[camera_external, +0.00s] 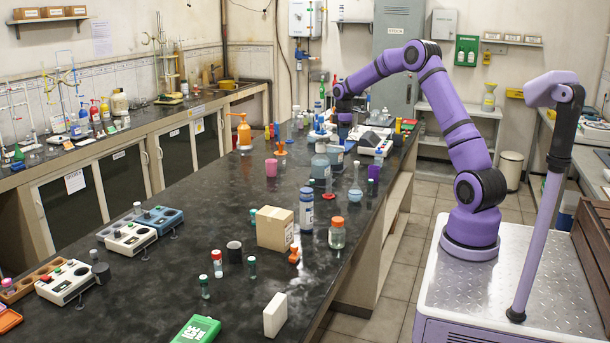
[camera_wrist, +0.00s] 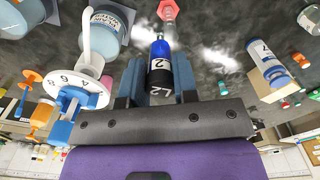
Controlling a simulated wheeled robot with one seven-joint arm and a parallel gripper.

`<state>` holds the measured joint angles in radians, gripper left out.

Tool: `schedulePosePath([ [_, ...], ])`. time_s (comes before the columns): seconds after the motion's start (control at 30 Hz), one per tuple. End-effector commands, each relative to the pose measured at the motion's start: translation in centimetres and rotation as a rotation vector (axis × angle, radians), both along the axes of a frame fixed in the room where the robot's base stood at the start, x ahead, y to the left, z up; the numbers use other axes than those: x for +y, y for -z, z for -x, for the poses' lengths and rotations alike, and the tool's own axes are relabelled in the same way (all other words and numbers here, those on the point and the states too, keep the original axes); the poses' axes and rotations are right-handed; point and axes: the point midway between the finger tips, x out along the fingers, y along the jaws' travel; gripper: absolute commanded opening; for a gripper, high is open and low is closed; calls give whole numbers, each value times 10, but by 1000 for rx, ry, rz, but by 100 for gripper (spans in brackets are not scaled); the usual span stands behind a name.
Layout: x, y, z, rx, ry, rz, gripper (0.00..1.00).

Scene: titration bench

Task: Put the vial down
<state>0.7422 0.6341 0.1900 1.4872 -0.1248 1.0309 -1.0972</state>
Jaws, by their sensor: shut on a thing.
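A red hexagonal piece (camera_wrist: 168,10) shows just past the vial's blue end. In the external view my gripper (camera_external: 344,118) is over the far part of the bench, and the vial cannot be made out there.
A labelled bottle (camera_wrist: 268,65) and a cardboard box (camera_wrist: 262,87) are to the right.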

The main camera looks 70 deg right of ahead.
Motion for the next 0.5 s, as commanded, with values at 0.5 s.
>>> schedulePosePath([
  [0.5, -51, 42, 24, 6, 104, 2, 5],
])
